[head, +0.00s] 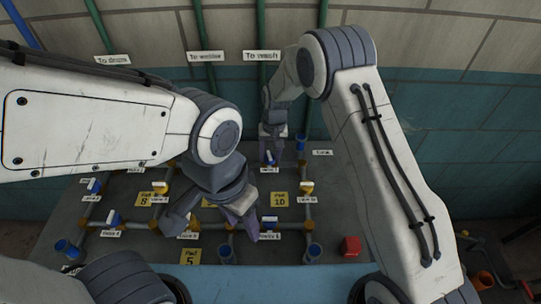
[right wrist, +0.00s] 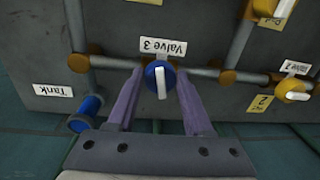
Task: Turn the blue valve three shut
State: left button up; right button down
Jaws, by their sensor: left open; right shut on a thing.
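The blue valve three (right wrist: 153,76) shows in the right wrist view, with its "Valve 3" label (right wrist: 163,47) beside it. Its white handle (right wrist: 161,84) stands roughly crosswise to the horizontal pipe. My right gripper (right wrist: 158,98) has its purple fingers on either side of the valve and is shut on it. In the head view my right gripper (head: 272,131) reaches down to the blue valve (head: 270,157) at the panel's far edge. My left gripper (head: 238,222) is open over the near middle of the panel, and its arm hides part of the pipes.
Other blue valves (head: 113,217) and yellow valves (head: 161,188) stand along the grey pipes. Blue pipe ends (head: 67,248) rise at the edges, one next to the Tank label (right wrist: 60,91). A red block (head: 350,246) lies at the near right. A tiled wall (head: 450,110) stands behind.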

aim_at(272, 158)
jog(key=shift+m, duration=1.3)
jog(key=shift+c, duration=1.5)
grip_release()
notch_tip(272, 158, up, 10)
jog(key=b, duration=0.2)
jog(key=shift+d+r+b, duration=0.25)
jog(key=shift+d+b, duration=0.1)
jog(key=shift+s, duration=0.15)
